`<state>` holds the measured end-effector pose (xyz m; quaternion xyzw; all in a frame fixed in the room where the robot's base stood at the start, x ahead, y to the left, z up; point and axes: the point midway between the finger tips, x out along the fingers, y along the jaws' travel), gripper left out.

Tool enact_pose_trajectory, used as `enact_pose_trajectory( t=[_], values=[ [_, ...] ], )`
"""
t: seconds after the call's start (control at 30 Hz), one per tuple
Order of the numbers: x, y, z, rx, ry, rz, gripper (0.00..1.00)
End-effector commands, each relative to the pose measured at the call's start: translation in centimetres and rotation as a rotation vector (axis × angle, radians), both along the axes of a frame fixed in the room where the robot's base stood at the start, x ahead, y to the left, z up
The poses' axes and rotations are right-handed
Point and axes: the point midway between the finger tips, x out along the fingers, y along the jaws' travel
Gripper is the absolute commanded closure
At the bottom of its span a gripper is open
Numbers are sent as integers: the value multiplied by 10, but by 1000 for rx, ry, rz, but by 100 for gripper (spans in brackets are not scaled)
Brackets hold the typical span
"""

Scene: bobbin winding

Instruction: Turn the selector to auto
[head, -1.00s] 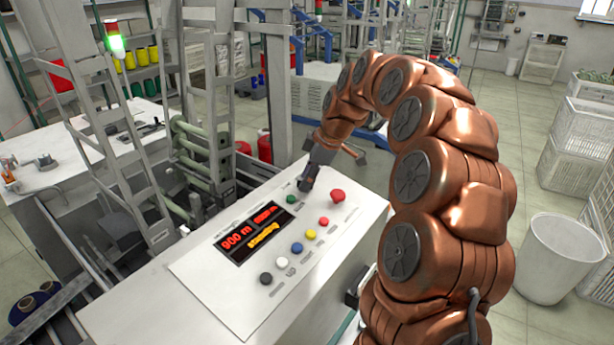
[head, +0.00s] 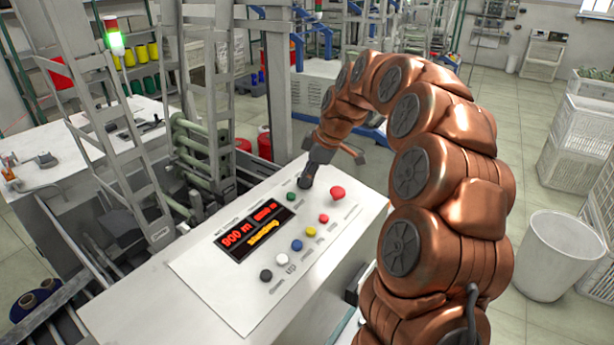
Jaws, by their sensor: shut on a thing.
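My gripper (head: 306,183) points down at the top end of the white control panel (head: 215,290), between a green button (head: 291,197) and a red mushroom button (head: 337,194). It is shut at the panel surface on the selector, which is hidden by the fingers, so its setting does not show. The panel display (head: 253,231) shows red figures reading 900 m and an orange line below.
Coloured buttons run along the panel's right side, among them red (head: 323,218), yellow (head: 311,231), blue (head: 297,244), white (head: 281,258) and black (head: 266,275). A white bin (head: 555,255) stands on the floor at right. A grey frame (head: 110,130) rises at left.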

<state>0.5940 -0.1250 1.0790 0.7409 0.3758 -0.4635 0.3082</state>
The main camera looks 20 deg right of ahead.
Motion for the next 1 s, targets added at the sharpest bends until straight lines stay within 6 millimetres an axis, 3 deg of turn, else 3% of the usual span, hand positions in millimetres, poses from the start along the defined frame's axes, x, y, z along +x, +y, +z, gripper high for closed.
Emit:
enact_pose_trajectory(
  t=[0.43,1.0],
  values=[
    [0,0,-4,22,11,-115,100],
    [-1,1,-3,119,64,-614,100]
  ],
)
